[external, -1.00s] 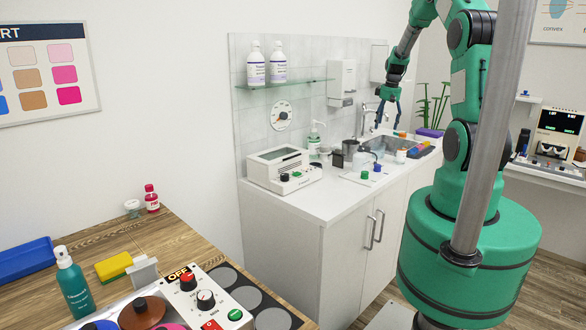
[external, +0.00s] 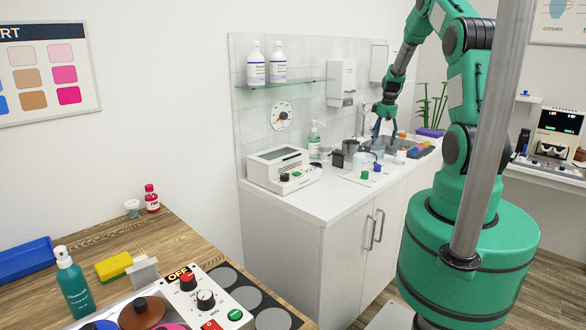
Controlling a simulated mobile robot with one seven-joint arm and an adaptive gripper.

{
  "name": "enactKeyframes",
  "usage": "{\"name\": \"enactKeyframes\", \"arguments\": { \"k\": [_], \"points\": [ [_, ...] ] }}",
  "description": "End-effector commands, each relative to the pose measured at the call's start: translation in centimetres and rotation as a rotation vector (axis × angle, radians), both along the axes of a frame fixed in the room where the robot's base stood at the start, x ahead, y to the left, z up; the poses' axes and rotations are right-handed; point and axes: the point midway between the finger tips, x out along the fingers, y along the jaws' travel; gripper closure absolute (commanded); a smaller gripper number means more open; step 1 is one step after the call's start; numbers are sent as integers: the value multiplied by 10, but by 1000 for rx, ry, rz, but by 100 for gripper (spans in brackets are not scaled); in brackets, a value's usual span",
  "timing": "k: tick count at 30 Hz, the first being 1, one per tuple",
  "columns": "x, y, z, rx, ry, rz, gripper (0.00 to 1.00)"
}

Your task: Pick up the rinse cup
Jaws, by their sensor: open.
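No cup is clearly marked as the rinse cup. A small white cup-like vessel (external: 400,157) stands on the counter at the front of the sink. A pale, see-through vessel (external: 362,160) stands left of the sink, and a dark mug (external: 350,147) is just behind it. My gripper (external: 384,141) points down over the sink area with its fingers apart. Its fingertips are low near a bluish patch at the sink, and whether a cup is between them is too small to tell.
The white counter (external: 318,203) also holds a white device (external: 284,168), a pump bottle (external: 314,145) and a tray with blue and green caps (external: 362,181). The faucet is close to my gripper. A glass shelf (external: 283,84) hangs on the wall to the left.

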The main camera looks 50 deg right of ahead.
Motion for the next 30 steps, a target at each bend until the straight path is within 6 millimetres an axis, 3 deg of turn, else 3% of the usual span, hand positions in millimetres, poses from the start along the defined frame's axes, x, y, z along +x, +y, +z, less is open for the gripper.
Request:
{"name": "enactKeyframes", "arguments": {
  "k": [14,24,30],
  "points": [
    [0,0,-6,0,0,0,23],
    [5,-1,-42,1,1,0,23],
    [6,-2,-53,0,0,0,23]
  ]
}}
